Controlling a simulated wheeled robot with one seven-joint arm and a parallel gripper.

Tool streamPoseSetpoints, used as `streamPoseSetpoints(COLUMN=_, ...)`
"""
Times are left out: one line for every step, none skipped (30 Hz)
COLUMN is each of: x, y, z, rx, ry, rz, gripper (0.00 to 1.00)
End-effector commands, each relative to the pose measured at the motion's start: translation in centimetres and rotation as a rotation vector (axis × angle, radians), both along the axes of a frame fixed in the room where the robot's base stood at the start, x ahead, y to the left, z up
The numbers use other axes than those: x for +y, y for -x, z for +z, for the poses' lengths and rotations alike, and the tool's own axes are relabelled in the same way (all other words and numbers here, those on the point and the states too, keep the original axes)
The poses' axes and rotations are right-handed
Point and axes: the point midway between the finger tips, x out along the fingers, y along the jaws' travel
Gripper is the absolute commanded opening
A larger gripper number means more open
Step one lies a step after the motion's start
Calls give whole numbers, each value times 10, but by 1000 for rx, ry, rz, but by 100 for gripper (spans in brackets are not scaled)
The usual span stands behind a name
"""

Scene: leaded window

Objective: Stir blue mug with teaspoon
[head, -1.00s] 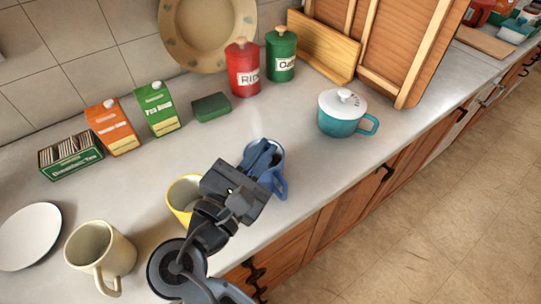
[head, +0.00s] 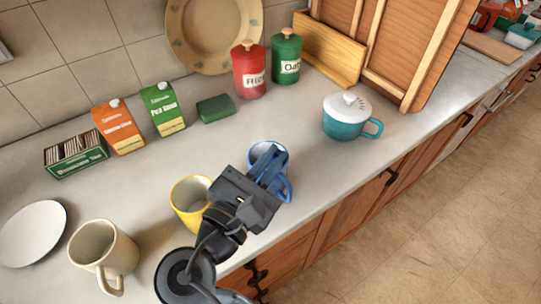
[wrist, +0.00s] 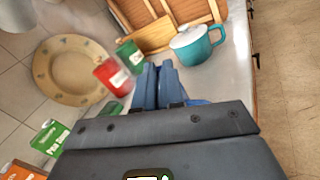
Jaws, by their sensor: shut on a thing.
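The blue mug (head: 286,186) stands upright on the counter near its front edge, its handle toward the front. My gripper (head: 269,158) reaches over it, with the fingertips at the mug's opening and hiding part of the rim and the inside. In the wrist view my gripper's two blue-grey fingers (wrist: 159,80) are close together, with a bit of the blue mug (wrist: 198,102) showing behind the palm. The fingers are shut on a thin thing, taken to be the teaspoon, which the fingers and mug hide.
A yellow mug (head: 184,207) stands just left of my gripper, partly behind my wrist. A beige mug (head: 97,240) and white plate (head: 33,233) are further left. A teal pot (head: 345,125) stands right of the blue mug. Red (head: 249,78) and green (head: 286,64) canisters are behind.

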Motion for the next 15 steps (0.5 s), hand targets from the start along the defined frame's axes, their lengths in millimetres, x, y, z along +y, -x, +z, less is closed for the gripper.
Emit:
streamPoseSetpoints(x=-1, y=1, z=0, rx=0, ry=0, rz=0, gripper=0)
streamPoseSetpoints(x=-1, y=1, z=0, rx=0, ry=1, rz=0, gripper=0)
streamPoseSetpoints(x=-1, y=1, z=0, rx=0, ry=1, rz=0, gripper=0)
streamPoseSetpoints(x=-1, y=1, z=0, rx=0, ry=1, rz=0, gripper=0)
streamPoseSetpoints(x=-1, y=1, z=0, rx=0, ry=1, rz=0, gripper=0)
streamPoseSetpoints(x=-1, y=1, z=0, rx=0, ry=1, rz=0, gripper=0)
streamPoseSetpoints(x=-1, y=1, z=0, rx=0, ry=1, rz=0, gripper=0)
streamPoseSetpoints(x=-1, y=1, z=0, rx=0, ry=1, rz=0, gripper=0)
streamPoseSetpoints(x=-1, y=1, z=0, rx=0, ry=0, rz=0, gripper=0)
streamPoseSetpoints(x=-1, y=1, z=0, rx=0, ry=0, rz=0, gripper=0)
streamPoseSetpoints(x=-1, y=1, z=0, rx=0, ry=0, rz=0, gripper=0)
streamPoseSetpoints(x=-1, y=2, z=1, rx=0, ry=0, rz=0, gripper=0)
streamPoseSetpoints(x=-1, y=2, z=2, rx=0, ry=0, rz=0, gripper=0)
streamPoseSetpoints(x=-2, y=2, z=3, rx=0, ry=-1, rz=0, gripper=0)
streamPoseSetpoints(x=-2, y=3, z=5, rx=0, ry=-1, rz=0, gripper=0)
